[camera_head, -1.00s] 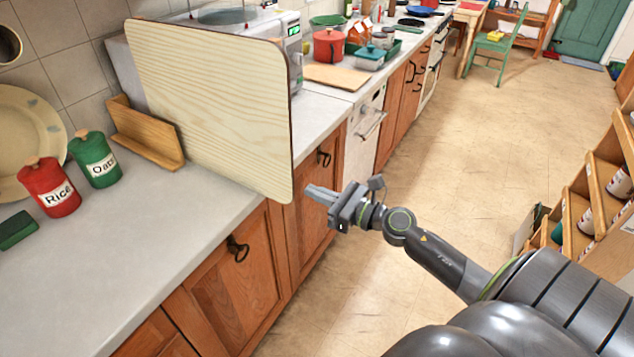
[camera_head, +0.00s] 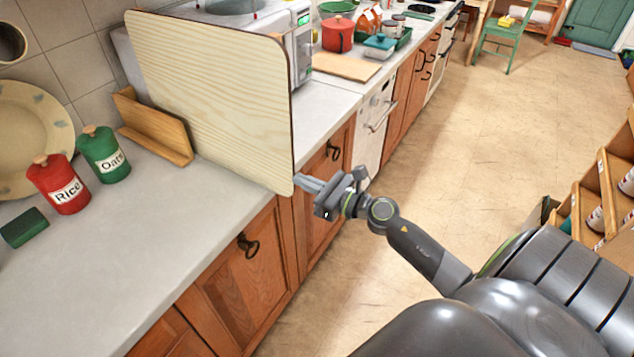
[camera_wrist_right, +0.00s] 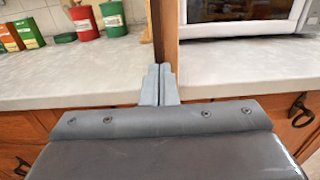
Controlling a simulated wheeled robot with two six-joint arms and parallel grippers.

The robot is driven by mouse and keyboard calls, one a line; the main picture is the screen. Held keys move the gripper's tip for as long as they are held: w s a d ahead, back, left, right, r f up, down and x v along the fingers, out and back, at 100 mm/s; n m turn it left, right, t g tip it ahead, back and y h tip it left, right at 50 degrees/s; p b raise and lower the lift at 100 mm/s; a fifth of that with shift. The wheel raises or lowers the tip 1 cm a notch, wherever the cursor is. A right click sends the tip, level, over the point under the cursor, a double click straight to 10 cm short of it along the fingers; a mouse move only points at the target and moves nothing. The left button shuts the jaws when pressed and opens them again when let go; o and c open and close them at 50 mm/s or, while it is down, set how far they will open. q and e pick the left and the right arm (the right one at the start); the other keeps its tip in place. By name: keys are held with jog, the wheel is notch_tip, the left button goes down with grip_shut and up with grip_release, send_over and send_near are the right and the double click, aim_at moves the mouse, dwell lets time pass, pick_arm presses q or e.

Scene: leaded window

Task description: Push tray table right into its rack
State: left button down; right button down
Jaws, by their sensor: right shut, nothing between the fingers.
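The tray table (camera_head: 215,95) is a pale wood-grain panel with rounded corners, standing upright on edge over the counter in the head view. Its wooden rack (camera_head: 155,128) is at the panel's lower left, towards the wall. The panel's lower left part meets the rack; how deep it sits is hidden. My right gripper (camera_head: 302,182) is shut and empty, its tips at the panel's near right edge, low down. In the right wrist view the shut fingers (camera_wrist_right: 158,85) point at the panel's narrow upright edge (camera_wrist_right: 165,35), apparently touching it. My left gripper is not in view.
Red Rice (camera_head: 58,185) and green Oats (camera_head: 104,155) canisters, a green block (camera_head: 24,228) and a plate (camera_head: 30,135) are left of the rack. A microwave (camera_head: 300,45) stands behind the panel. Cabinet handles (camera_head: 248,245) stick out below the counter edge.

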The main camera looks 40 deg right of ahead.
send_over(263, 184)
jog(key=shift+w+d, duration=0.1)
jog(key=shift+w, duration=0.35)
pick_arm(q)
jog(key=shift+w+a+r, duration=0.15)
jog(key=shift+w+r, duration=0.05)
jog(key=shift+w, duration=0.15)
